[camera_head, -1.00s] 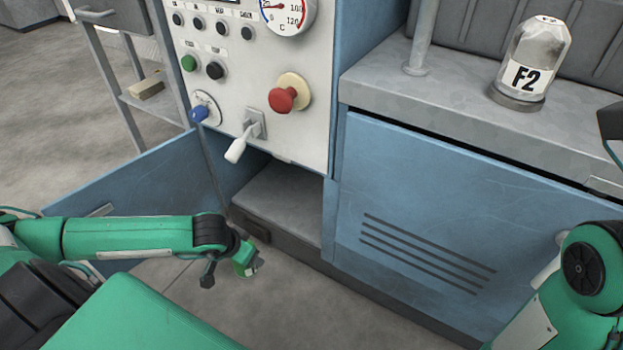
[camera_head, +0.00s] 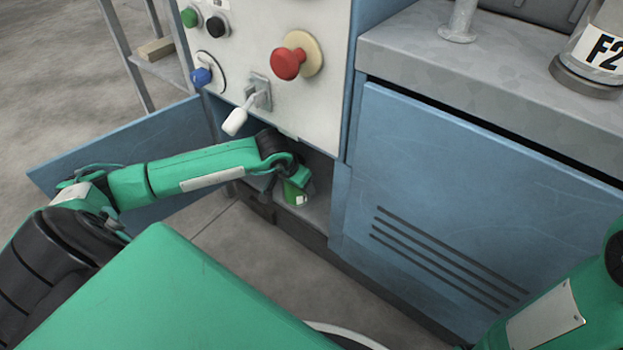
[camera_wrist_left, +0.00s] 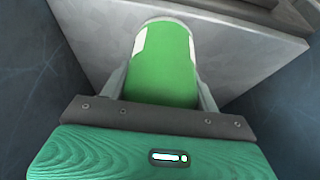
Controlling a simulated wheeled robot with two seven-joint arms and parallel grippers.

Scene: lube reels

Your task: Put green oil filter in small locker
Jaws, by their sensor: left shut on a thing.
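The green oil filter (camera_wrist_left: 162,68) is a green cylinder with white label patches. In the left wrist view it sits between the two fingers of my left gripper (camera_wrist_left: 160,90), which is shut on it. In the head view the filter (camera_head: 294,193) is inside the opening of the small locker (camera_head: 318,192), under the control panel. My left gripper (camera_head: 290,178) is at that opening, mostly hidden by its own wrist. Whether the filter touches the locker floor, I cannot tell. My right gripper is out of view; only part of the right arm shows.
The open blue locker door (camera_head: 120,150) stands to the left, behind my left arm. A white lever (camera_head: 240,115) and a red knob (camera_head: 288,63) stick out of the panel above the opening. A closed vented blue cabinet (camera_head: 450,200) is on the right.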

